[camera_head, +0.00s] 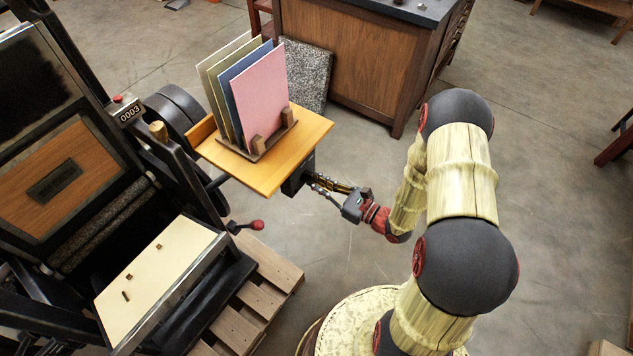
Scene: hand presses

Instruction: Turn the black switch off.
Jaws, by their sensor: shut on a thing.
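A black box (297,178), which looks like the switch's housing, sits under the right edge of a wooden shelf on the press. My gripper (318,183) reaches it from the right, with its fingertips at the box's right side. The fingers are closed on a small part there, which looks like the black switch. The fingers and the shelf hide most of that part, so its position cannot be told.
The wooden shelf (270,182) above holds a rack of coloured boards (262,98). A red-knobbed lever (252,226) sticks out below left. A pallet (262,292) lies under the press. A wooden cabinet (345,55) stands behind.

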